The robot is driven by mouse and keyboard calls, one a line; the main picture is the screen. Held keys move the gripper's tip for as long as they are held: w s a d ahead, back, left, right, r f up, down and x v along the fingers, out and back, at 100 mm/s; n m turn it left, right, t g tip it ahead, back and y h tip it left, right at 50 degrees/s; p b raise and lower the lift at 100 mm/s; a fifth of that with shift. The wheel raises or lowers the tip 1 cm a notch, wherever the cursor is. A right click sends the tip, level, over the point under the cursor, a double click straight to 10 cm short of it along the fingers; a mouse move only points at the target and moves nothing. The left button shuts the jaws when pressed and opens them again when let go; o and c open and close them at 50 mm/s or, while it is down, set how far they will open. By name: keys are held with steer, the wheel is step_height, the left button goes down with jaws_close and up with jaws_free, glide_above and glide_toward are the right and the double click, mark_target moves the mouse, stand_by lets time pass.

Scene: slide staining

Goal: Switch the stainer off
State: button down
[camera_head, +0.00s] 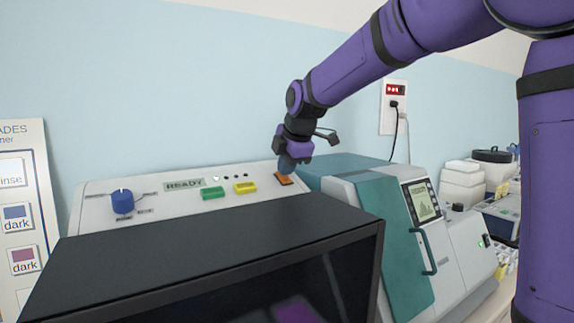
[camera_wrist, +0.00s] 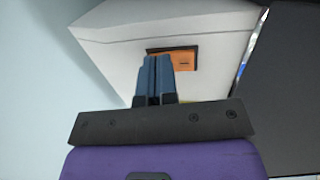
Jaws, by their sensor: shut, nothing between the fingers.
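The stainer (camera_head: 150,218) is a pale console with a dark front, a blue knob (camera_head: 122,201), a display reading READY (camera_head: 184,184), a green button (camera_head: 212,193) and a yellow button (camera_head: 245,188). An orange rocker switch (camera_head: 285,180) sits at the right end of its panel. It also shows in the wrist view (camera_wrist: 184,61), in a dark recess. My gripper (camera_head: 285,170) is shut and empty, its blue fingertips at the switch. In the wrist view the fingertips (camera_wrist: 157,58) cover the switch's left part. I cannot tell whether they touch it.
A teal and grey machine (camera_head: 400,250) with a screen stands close on the right. A wall outlet (camera_head: 394,105) with a red display is behind it. White containers (camera_head: 462,185) are farther right. A chart (camera_head: 18,220) with colour shades is at the left edge.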

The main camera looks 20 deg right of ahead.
steer(key=shift+w+f, duration=0.1)
steer(key=shift+f, duration=0.1)
steer(key=shift+s+f, duration=0.1)
steer(key=shift+s, duration=0.1)
steer(key=shift+s+d, duration=0.15)
steer(key=shift+s, duration=0.45)
